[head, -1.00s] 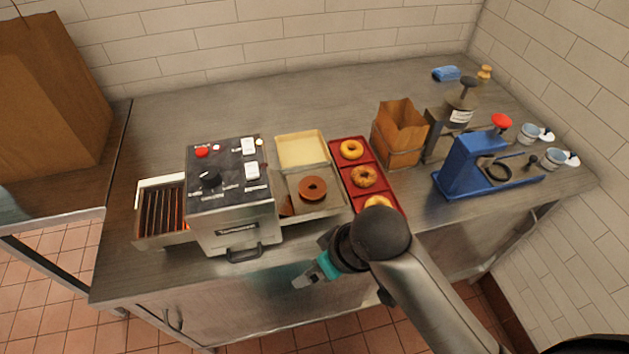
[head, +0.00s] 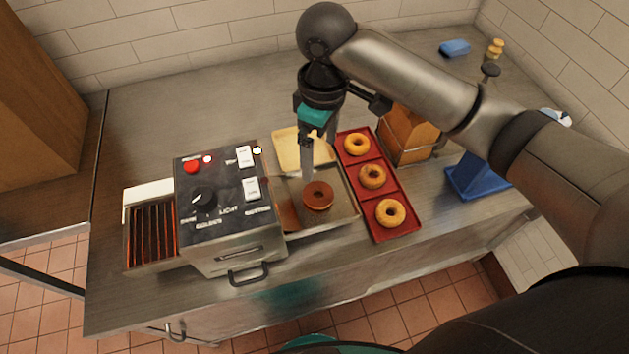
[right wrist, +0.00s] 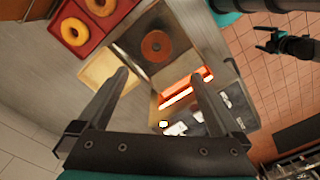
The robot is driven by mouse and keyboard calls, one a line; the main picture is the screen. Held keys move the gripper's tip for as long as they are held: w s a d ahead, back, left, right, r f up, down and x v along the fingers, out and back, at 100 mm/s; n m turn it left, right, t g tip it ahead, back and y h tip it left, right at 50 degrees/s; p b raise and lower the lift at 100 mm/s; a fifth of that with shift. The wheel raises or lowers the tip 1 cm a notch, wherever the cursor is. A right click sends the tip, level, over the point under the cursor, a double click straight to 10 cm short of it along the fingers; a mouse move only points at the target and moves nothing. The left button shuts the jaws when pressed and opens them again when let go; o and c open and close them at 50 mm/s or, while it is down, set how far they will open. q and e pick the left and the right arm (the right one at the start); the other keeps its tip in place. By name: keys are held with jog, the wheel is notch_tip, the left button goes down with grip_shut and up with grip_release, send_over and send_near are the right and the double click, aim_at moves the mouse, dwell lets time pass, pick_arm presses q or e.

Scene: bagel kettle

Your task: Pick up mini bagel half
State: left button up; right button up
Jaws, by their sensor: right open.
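The mini bagel half (head: 317,193), a brown toasted ring, lies on the metal tray (head: 340,218) at the toaster's right side. It also shows in the right wrist view (right wrist: 156,46), beyond the fingers. My right gripper (head: 309,165) is above and just behind the bagel half, pointing down. In the right wrist view its two fingers (right wrist: 160,76) are spread with nothing between them.
The toaster (head: 222,205) stands left of the tray. A cream-coloured board (head: 290,150) lies behind the tray. A red tray (head: 376,212) with three bagels is on the right. A paper bag (head: 408,135) and a blue device (head: 475,180) stand farther right, partly behind my arm.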

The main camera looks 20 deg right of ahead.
send_near(319, 197)
jog(key=shift+s+f+b, duration=0.15)
jog(key=shift+s+b, duration=0.05)
jog(key=shift+b, duration=0.15)
jog(key=shift+w+a+f, duration=0.1)
jog(key=shift+f, duration=1.5)
jog(key=shift+w+a+f, duration=0.1)
jog(key=shift+f, duration=1.55)
jog(key=c, duration=1.1)
jog(key=shift+o, duration=0.2)
jog(key=shift+r, duration=0.15)
notch_tip(319, 197, up, 20)
jog(key=p, duration=0.1)
